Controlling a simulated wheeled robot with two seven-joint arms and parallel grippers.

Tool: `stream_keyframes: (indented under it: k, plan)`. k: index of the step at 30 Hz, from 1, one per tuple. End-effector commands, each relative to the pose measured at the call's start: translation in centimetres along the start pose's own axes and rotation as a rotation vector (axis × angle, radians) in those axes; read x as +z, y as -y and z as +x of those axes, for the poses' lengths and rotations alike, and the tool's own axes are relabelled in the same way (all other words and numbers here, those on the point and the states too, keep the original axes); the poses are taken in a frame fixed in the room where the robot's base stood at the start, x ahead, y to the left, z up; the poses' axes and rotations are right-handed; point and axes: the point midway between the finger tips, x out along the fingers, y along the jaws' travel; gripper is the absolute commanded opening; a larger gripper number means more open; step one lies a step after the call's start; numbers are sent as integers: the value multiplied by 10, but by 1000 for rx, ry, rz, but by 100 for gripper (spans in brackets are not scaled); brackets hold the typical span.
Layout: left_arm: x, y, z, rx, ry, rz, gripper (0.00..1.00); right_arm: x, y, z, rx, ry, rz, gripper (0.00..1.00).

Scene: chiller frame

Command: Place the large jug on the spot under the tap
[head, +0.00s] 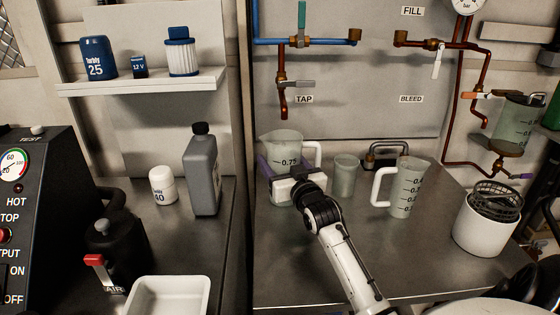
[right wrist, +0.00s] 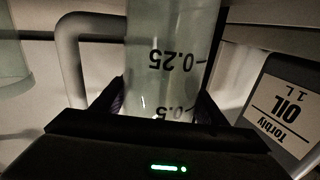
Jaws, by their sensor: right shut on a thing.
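The large jug (head: 282,146) is clear, marked 0.75, with a pale handle at its right side. It stands upright below the copper tap outlet (head: 284,112), by the TAP label. My right gripper (head: 291,181) is shut on the jug's body from the front. In the right wrist view, the jug (right wrist: 168,55) is between the dark fingers, with its handle to the left. The gripper hides the jug's lower part and the spot under it, so I cannot tell whether its base touches the counter. My left gripper is out of view.
A small clear beaker (head: 344,176) stands close right of the jug, and a smaller handled jug (head: 405,188) further right. A white canister with a basket (head: 487,220) is at the right. A grey oil bottle (head: 202,175) stands left.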

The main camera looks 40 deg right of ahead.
Motion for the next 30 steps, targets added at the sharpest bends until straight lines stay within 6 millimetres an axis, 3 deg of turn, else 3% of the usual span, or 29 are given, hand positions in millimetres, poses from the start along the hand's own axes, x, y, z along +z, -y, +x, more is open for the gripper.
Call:
stream_keyframes:
  k: [1,2,5,17,30]
  plan:
    - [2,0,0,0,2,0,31,2,0,0,0,0,0,41]
    - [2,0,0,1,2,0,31,2,0,0,0,1,0,71]
    - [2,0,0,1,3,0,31,2,0,0,0,1,0,85]
    - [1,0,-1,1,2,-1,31,0,0,-7,-1,2,1,85]
    - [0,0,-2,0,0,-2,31,0,0,-94,0,2,0,85]
